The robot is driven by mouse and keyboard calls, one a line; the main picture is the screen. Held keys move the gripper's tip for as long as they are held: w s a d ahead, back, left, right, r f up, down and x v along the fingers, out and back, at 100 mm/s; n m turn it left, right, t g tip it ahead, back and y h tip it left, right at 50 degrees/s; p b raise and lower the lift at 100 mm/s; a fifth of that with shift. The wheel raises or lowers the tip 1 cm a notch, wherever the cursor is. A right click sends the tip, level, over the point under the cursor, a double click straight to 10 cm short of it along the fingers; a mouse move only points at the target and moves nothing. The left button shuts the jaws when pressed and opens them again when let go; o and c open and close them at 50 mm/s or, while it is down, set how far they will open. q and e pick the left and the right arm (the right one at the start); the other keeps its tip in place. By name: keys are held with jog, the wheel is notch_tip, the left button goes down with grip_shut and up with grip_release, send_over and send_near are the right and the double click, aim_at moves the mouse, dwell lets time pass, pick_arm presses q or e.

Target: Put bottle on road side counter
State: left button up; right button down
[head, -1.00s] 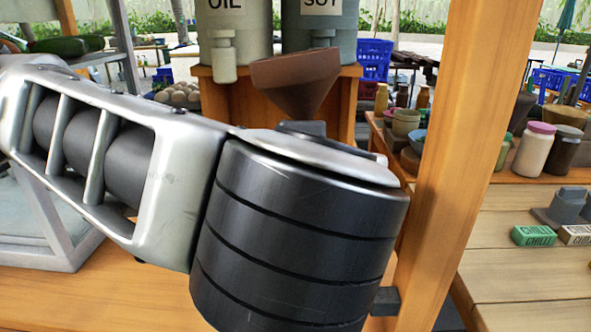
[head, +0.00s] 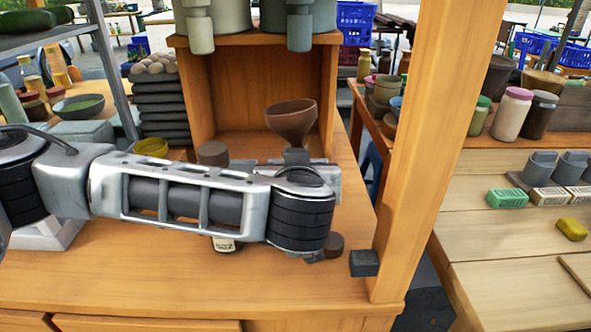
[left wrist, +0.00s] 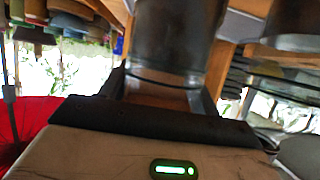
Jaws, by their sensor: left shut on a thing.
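My left arm reaches in from the left across the wooden counter (head: 130,282) in the head view, its wrist near the post. My left gripper (left wrist: 165,88) shows in the left wrist view, its fingers shut on a dark, glossy cylinder (left wrist: 180,40), apparently the bottle. In the head view the arm hides most of the gripper and the held thing. A labelled container (head: 224,245) shows partly below the arm, and a brown lid (head: 212,152) shows above it. I cannot tell if they belong together. My right gripper is not in view.
A wooden post (head: 430,130) rises right of my wrist. A brown funnel (head: 292,120) stands behind it. A wooden shelf (head: 188,95) bears large containers. Right of the post, a planked counter (head: 520,240) holds jars, a green box (head: 507,198) and a yellow block (head: 571,229).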

pick_arm(q)
jog(key=shift+f, duration=0.2)
jog(key=shift+f+b, duration=0.25)
jog(key=shift+b, duration=0.1)
jog(key=o, duration=1.1)
jog(key=shift+o, duration=0.5)
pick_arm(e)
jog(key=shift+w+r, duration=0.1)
pick_arm(q)
jog(key=v, duration=1.2)
jog(key=shift+r+b, duration=0.25)
jog(key=shift+b, duration=0.2)
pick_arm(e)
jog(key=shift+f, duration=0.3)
